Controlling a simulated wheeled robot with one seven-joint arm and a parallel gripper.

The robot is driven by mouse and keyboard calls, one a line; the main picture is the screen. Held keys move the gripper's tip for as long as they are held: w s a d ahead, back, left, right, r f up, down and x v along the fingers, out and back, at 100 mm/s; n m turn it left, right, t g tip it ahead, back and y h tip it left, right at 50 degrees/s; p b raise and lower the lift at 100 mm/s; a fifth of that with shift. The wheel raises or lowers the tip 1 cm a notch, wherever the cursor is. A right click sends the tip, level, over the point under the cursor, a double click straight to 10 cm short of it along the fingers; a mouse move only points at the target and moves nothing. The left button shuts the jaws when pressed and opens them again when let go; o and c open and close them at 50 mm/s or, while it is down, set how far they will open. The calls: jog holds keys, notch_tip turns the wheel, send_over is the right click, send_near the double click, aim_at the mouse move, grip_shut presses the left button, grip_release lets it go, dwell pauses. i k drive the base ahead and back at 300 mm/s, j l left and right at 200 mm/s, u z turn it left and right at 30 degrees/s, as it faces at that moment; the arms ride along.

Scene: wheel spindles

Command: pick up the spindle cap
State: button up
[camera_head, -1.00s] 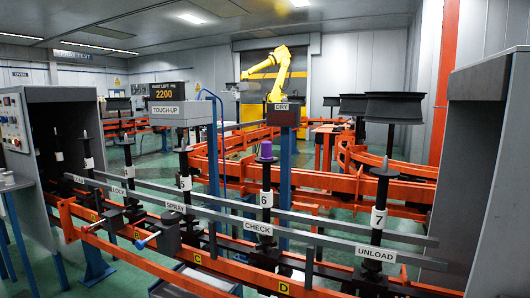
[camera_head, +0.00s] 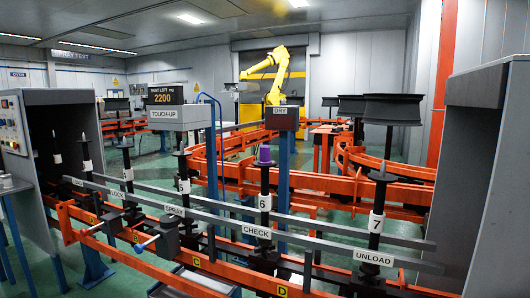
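The purple cap (camera_head: 264,155) sits upright on top of the black spindle numbered 6 (camera_head: 263,228), which stands behind the grey rail marked CHECK, near the middle of the picture. The cap is in plain sight, with nothing in front of it. My gripper and arm are not in view, so nothing shows whether it is open or shut.
Grey and orange rails (camera_head: 330,244) run across the front, below the cap. Spindle 7 (camera_head: 377,210) stands to the right; several bare-tipped spindles stand left. A TOUCH-UP box (camera_head: 173,114) stands upper left. A grey cabinet (camera_head: 55,140) and panel (camera_head: 492,170) flank the rails.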

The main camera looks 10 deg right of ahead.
aim_at(264, 157)
jog(key=i+j+z, duration=0.15)
jog(key=i+j, duration=0.25)
jog(key=i+j+z, duration=0.1)
jog(key=i+j, duration=0.25)
jog(key=j, duration=0.25)
